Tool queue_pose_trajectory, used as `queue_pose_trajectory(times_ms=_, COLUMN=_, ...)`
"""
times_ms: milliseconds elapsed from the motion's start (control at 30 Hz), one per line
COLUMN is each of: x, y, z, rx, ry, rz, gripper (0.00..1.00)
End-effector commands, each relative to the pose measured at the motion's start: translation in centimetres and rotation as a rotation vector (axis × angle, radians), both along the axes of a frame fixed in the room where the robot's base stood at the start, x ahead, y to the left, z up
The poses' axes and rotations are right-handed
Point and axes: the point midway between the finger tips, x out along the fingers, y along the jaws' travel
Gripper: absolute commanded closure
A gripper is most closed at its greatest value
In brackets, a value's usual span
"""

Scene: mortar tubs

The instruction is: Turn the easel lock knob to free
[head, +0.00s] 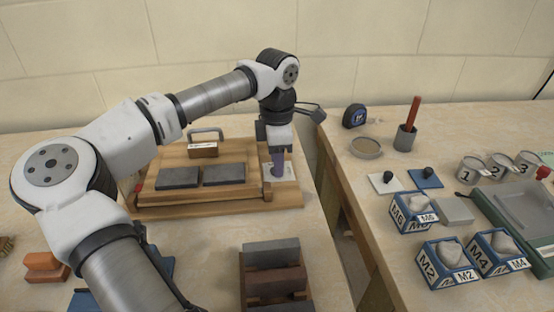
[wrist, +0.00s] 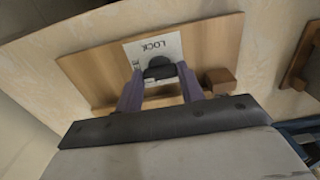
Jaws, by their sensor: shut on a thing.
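The easel (head: 220,207) is a wooden board lying on the left bench, with two grey slabs (head: 223,175) on it; its wood also shows in the wrist view (wrist: 215,45). The lock knob (wrist: 160,68) is dark and sits on a white plate (wrist: 172,45) marked "LOCK". A second label beside the knob is mostly hidden. My gripper (wrist: 157,88) points down at the easel's right end, its purple fingers on both sides of the knob and shut on it. In the head view my gripper (head: 278,168) covers the knob.
A metal handle (head: 205,133) and a brown block (head: 203,150) are at the easel's back. A rack of slabs (head: 272,270) stands in front. Across a gap, the right bench holds a tape measure (head: 354,116), a pot (head: 405,138), numbered cups and blue boxes (head: 440,262).

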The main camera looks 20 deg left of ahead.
Motion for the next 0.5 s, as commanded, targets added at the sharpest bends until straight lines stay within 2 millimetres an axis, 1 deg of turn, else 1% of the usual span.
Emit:
queue_pose_trajectory(times_ms=467, x=0.06, y=0.04, z=0.13, rx=0.0, ry=-0.003, rz=0.015, gripper=0.85)
queue_pose_trajectory(times_ms=500, x=0.06, y=0.04, z=0.13, rx=0.0, ry=-0.003, rz=0.015, gripper=0.58)
